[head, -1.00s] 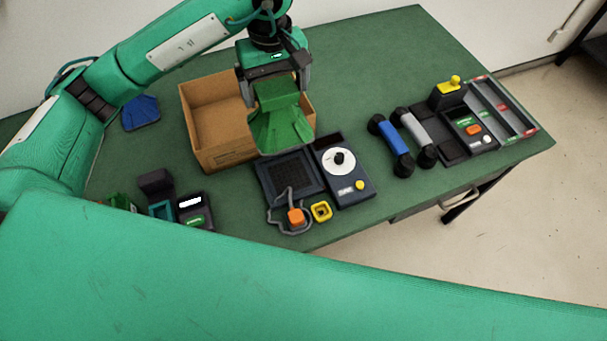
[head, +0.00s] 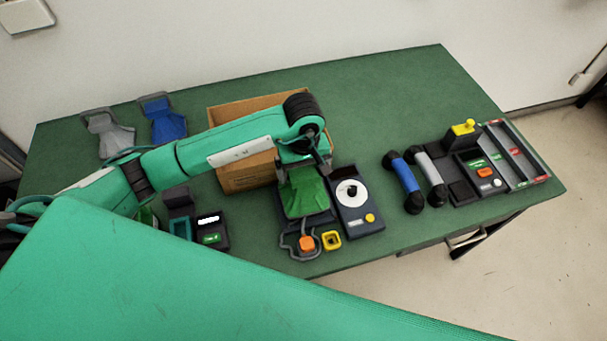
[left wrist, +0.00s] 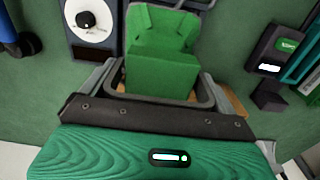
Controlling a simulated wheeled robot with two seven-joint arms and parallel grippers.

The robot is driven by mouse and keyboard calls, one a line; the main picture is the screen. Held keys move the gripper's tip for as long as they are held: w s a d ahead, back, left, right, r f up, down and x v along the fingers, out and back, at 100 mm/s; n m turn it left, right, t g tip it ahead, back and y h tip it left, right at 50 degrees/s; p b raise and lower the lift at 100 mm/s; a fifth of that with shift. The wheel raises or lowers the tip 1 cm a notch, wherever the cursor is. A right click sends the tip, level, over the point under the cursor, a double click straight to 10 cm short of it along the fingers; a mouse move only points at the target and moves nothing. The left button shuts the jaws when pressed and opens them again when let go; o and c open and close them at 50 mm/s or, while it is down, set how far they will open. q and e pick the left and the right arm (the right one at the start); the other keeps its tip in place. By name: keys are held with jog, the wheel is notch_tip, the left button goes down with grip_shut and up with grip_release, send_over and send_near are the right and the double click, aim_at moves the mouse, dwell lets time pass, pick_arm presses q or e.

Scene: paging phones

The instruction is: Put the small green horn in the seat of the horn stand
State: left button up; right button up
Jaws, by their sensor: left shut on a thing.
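The small green horn (head: 304,196) is in my left gripper (head: 303,168), its flared end pointing toward the table's front edge. In the left wrist view the horn (left wrist: 160,65) sits between both fingers of the gripper (left wrist: 158,90). The horn is over the dark square panel of a unit (head: 285,218), which looks like the horn stand, and hides most of it. I cannot tell whether the horn touches the panel. My right gripper is not in view.
A dial unit (head: 367,222) is right of the horn. An orange plug (head: 307,244) and yellow socket (head: 332,240) lie in front. An open cardboard box (head: 240,180) stands behind. Grey (head: 108,137) and blue (head: 168,124) horns lie back left. Handsets (head: 405,180) are on the right.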

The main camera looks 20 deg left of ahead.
aim_at(303, 193)
pick_arm(q)
jog(key=shift+f+p, duration=0.65)
jog(key=shift+f, duration=1.65)
jog(key=o, duration=1.3)
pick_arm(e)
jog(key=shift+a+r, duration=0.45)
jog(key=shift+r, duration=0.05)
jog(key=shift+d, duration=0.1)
